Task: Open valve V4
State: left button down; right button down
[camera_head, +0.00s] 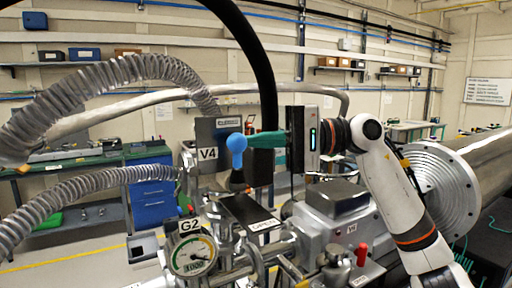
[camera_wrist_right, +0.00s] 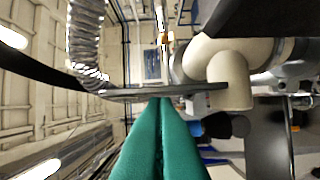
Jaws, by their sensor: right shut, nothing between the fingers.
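Valve V4 is marked by a white V4 label (camera_head: 207,153) on a grey box in the middle of the head view. In the right wrist view the closed fingertips (camera_wrist_right: 160,102) end at a flat grey bar (camera_wrist_right: 150,92). My left gripper is not in view.
Gauge G2 (camera_head: 190,254) stands at the front below V4. A black plate (camera_head: 250,212) with a partly readable white label lies below the lever. A red handle (camera_head: 362,253) is at lower right. Ribbed hoses (camera_head: 95,90) and a black cable (camera_head: 262,70) cross the upper left and middle.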

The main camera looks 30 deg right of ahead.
jog(key=s+f+n+y+b, duration=0.3)
jog(key=s+n+b, duration=0.3)
jog(key=n+b, duration=0.7)
jog(key=s+d+f+m+b, duration=0.1)
jog(key=s+d+b, duration=0.1)
jog(key=d, duration=0.3)
jog(key=s+d+f+m+b, duration=0.1)
jog(key=s+d+m+b, duration=0.1)
jog(key=d, duration=0.4)
jog(key=shift+b, duration=0.65)
